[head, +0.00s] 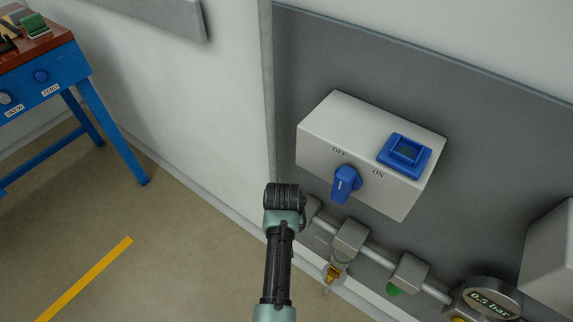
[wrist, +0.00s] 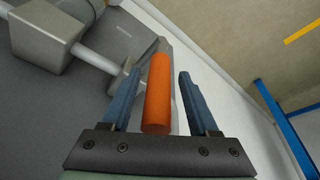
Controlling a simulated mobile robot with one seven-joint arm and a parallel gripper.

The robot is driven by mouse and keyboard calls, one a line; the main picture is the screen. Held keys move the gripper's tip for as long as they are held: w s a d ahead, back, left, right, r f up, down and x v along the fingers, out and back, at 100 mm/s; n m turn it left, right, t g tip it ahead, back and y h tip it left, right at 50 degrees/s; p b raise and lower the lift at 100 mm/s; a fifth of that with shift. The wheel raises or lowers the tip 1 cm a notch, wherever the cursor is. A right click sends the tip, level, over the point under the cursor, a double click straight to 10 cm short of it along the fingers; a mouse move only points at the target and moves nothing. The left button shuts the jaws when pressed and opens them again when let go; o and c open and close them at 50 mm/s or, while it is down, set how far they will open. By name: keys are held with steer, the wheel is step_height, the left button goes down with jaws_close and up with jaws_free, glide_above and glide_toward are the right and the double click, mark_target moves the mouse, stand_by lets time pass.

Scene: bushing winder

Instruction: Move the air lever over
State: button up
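The air lever's handle (wrist: 158,95) is an orange cylinder in the wrist view. It stands between the two blue fingers of my gripper (wrist: 158,74). The fingers are open, with a narrow gap to the handle on the left and a wider one on the right, so they do not appear to touch it. The handle reaches close to the gripper's dark palm bar. In the head view my arm's end hides the orange handle, and my fingers cannot be made out there.
A grey pipe (head: 379,252) with block fittings runs low along the grey panel (head: 480,120). Above it is a white box (head: 340,118) with a blue OFF/ON knob (head: 345,184). A 0.5 bar gauge (head: 489,298) is at lower right. A blue-legged table (head: 105,125) stands left; floor between is clear.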

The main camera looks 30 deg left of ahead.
steer(key=shift+r, duration=0.1)
steer(key=p+v, duration=0.4)
steer(key=v, duration=0.9)
